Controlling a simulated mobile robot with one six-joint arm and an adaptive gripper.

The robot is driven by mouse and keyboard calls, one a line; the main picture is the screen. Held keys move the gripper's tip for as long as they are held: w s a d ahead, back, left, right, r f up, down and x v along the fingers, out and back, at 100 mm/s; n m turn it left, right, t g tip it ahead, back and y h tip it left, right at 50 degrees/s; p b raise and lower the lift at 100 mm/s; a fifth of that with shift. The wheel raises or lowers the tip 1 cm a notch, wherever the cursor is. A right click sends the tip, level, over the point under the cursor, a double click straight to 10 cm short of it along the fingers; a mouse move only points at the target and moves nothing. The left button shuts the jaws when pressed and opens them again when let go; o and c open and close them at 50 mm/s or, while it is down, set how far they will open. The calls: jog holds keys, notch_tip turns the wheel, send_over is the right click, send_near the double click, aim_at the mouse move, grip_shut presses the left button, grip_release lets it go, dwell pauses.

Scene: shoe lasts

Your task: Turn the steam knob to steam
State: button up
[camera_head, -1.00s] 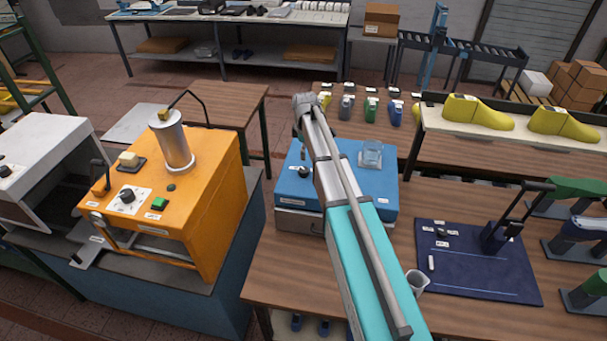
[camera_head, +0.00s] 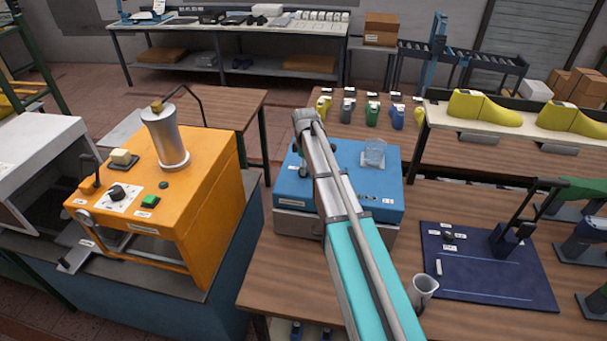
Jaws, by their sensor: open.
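The orange machine (camera_head: 208,185) at left carries a black knob (camera_head: 117,192) on a white dial plate. The labels are too small to read, so I cannot tell which knob is the steam knob. My gripper (camera_head: 304,152) is open and points down over the left part of the blue box. Its fingertips are small and hard to separate from the knob-like part.
A metal cylinder (camera_head: 166,138) and a lever handle rise from the orange machine. Yellow shoe lasts (camera_head: 483,107) stand on a shelf behind.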

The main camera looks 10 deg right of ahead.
jog(key=shift+f+b, duration=0.5)
jog(key=shift+f, duration=0.2)
jog(key=c, duration=1)
jog(key=shift+a, duration=0.15)
jog(key=shift+c, duration=0.8)
